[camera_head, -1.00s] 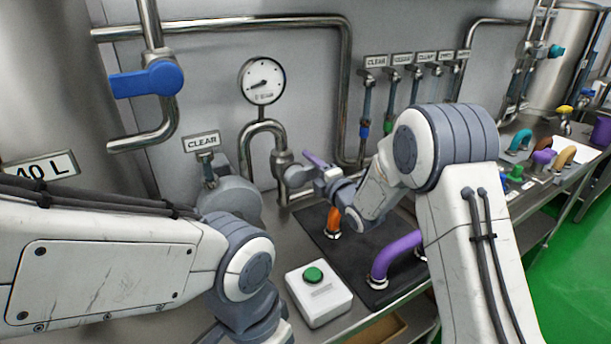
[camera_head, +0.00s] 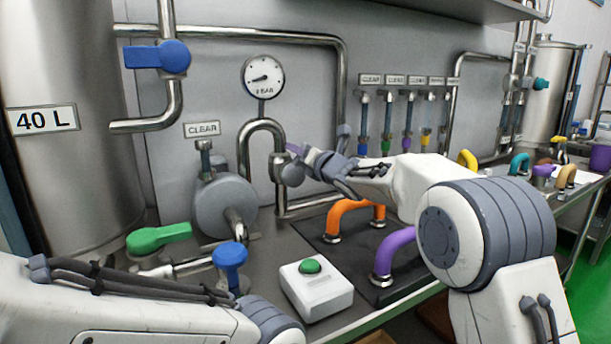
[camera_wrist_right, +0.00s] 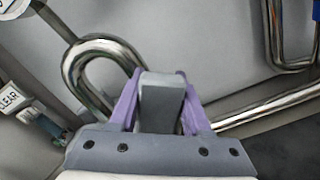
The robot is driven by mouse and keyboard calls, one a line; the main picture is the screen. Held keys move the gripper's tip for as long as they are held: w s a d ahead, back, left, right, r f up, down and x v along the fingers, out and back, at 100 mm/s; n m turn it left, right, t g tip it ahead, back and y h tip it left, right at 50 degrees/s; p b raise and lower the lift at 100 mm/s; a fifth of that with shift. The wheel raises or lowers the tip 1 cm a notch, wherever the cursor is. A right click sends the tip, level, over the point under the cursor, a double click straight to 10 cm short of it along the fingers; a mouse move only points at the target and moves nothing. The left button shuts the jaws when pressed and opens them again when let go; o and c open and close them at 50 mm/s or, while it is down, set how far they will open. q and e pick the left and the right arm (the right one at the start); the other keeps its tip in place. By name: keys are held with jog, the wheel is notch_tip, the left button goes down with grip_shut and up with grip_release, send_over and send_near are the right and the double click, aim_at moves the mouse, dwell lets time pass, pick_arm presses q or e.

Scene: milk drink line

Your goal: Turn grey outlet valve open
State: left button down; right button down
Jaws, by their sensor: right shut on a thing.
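The grey outlet valve (camera_head: 292,175) sits on the steel pipe below the looped bend, left of the orange hose. My right gripper (camera_head: 297,153) reaches it from the right in the head view. In the right wrist view, the purple fingers of my right gripper (camera_wrist_right: 160,108) are closed on both sides of the grey valve handle (camera_wrist_right: 161,95). The fingers and wrist cover part of the valve, so its exact turn angle is hard to tell. My left arm crosses the lower left of the head view; its gripper is out of view.
A pressure gauge (camera_head: 263,77) is above the looped pipe (camera_head: 262,128). A green-handled valve (camera_head: 158,237), a blue-handled valve (camera_head: 230,258) and a white box with a green button (camera_head: 315,290) are nearby. Orange (camera_head: 345,212) and purple hoses (camera_head: 392,250) stand on a dark mat.

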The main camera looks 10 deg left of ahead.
aim_at(282, 147)
jog(key=n+b, duration=0.1)
jog(key=s+a+n+b, duration=0.1)
jog(key=n+b, duration=0.1)
jog(key=shift+a+r+n, duration=0.1)
jog(key=shift+a+n, duration=0.05)
jog(key=shift+n, duration=0.15)
jog(key=shift+s+a+r+n+b, duration=0.2)
jog(key=shift+a+n+b, duration=0.15)
jog(key=shift+n+b, duration=0.35)
jog(key=shift+s+a+r+n+b, duration=0.1)
jog(key=shift+s+a+n+b, duration=0.15)
jog(key=shift+n+b, duration=0.45)
jog(key=shift+a, duration=0.15)
jog(key=shift+c, duration=1.8)
grip_release()
jog(key=shift+s+d, duration=0.25)
jog(key=shift+s, duration=0.05)
jog(key=b+v, duration=0.3)
jog(key=v, duration=0.6)
jog(key=shift+s+d+b, duration=0.15)
jog(key=shift+s+b, duration=0.15)
jog(key=shift+s, duration=0.05)
